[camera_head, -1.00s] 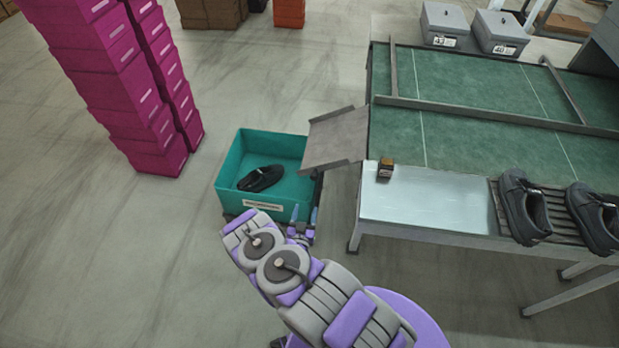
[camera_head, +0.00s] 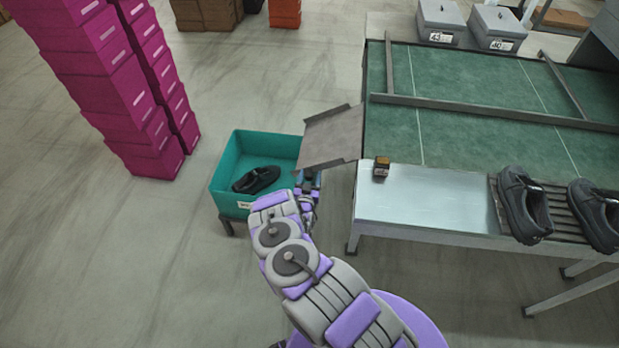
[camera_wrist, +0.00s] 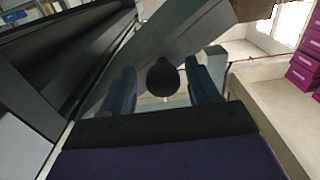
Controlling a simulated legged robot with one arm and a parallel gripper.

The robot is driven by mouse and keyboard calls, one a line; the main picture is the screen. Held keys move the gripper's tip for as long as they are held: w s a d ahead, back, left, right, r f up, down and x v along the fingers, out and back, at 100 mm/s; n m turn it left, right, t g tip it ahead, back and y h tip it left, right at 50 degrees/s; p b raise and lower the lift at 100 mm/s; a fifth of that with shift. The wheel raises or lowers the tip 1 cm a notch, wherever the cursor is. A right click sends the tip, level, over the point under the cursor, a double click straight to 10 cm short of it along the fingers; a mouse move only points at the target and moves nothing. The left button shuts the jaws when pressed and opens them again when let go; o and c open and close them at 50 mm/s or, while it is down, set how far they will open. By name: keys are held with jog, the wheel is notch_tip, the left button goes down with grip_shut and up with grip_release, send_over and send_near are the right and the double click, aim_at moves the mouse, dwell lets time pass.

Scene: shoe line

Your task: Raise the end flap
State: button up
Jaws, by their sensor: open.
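The end flap (camera_head: 333,137) is a grey metal plate at the left end of the green conveyor (camera_head: 440,130). It slopes down to the left over the edge of the teal bin. My gripper (camera_head: 308,180) is just below the flap's lower edge, beside the bin's right side, partly hidden by my wrist. In the wrist view my gripper (camera_wrist: 165,88) is open, its two blue fingers apart. A dark round knob (camera_wrist: 163,77) shows between the fingers, in front of a grey plate (camera_wrist: 185,40). I cannot tell whether the fingers touch it.
The teal bin (camera_head: 226,172) holds a black shoe (camera_head: 257,179). A small brown box (camera_head: 381,167) stands on the pale table end (camera_head: 425,205). Dark shoes (camera_head: 524,205) sit on a rack at right. Magenta boxes (camera_head: 128,88) are stacked at left. Floor at left front is clear.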

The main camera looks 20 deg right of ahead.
jog(key=shift+w, duration=0.25)
jog(key=shift+a, duration=0.3)
jog(key=shift+c, duration=0.3)
jog(key=shift+d, duration=0.25)
jog(key=c, duration=0.6)
grip_shut()
